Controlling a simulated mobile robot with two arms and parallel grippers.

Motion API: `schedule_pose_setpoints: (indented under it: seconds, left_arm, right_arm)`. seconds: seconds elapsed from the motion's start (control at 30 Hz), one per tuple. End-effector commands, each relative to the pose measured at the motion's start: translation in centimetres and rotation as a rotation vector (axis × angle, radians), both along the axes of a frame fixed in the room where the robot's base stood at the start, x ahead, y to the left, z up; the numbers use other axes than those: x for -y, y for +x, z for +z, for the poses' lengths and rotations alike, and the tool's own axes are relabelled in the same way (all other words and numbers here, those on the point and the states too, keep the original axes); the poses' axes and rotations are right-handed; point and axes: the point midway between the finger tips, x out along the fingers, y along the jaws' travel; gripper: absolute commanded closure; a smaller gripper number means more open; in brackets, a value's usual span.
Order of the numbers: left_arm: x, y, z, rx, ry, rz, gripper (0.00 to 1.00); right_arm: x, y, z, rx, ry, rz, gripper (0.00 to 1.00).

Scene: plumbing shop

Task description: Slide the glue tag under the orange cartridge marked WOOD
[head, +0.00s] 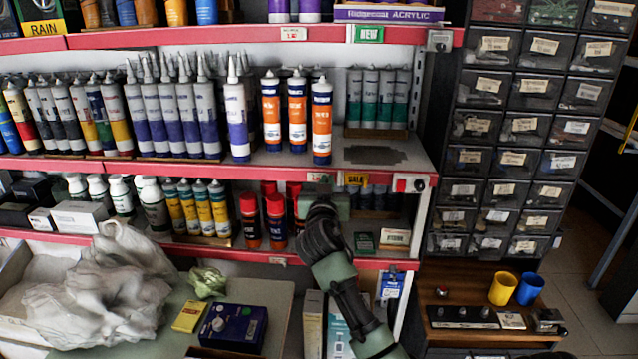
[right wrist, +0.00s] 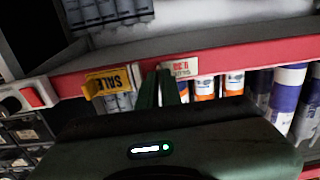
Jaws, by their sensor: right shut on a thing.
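The glue tag (head: 321,177) is a small whitish label with red and green print on the red front rail of the middle shelf. It shows upside down in the right wrist view (right wrist: 180,68). My right gripper (head: 321,188) reaches up to the rail from below and is shut on the tag; its fingers (right wrist: 161,76) hide part of it. Three orange-and-white cartridges with blue ends stand above the rail: left (head: 271,112), middle (head: 297,112) and right (head: 322,120). I cannot read which one says WOOD. The tag is roughly below the right one. My left gripper is not in view.
A yellow SALE tag (head: 355,179) sits on the rail just right of the glue tag. White-and-purple cartridges (head: 237,120) stand left of the orange ones. Red-capped cans (head: 275,220) stand on the lower shelf, close left of my right gripper.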

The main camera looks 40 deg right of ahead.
Motion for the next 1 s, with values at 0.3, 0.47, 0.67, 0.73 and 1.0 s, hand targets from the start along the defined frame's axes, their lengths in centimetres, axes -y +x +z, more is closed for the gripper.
schedule_pose_setpoints:
  seconds: [0.3,0.47,0.67,0.73,1.0]
  left_arm:
    - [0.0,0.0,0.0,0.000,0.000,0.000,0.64]
    - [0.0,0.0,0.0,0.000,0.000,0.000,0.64]
    - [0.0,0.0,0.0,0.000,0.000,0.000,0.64]
    - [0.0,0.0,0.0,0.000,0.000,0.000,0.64]
    - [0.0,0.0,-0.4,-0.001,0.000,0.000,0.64]
  right_arm:
    - [0.2,-0.1,-0.3,-0.007,0.001,-0.007,0.73]
    - [0.2,-0.1,-0.2,-0.005,0.001,-0.008,0.73]
    - [0.2,-0.1,-0.1,-0.004,-0.001,-0.008,0.73]
    - [0.1,0.0,0.0,-0.003,-0.001,-0.008,0.73]
    - [-2.3,2.4,0.0,-0.003,-0.001,-0.004,0.73]
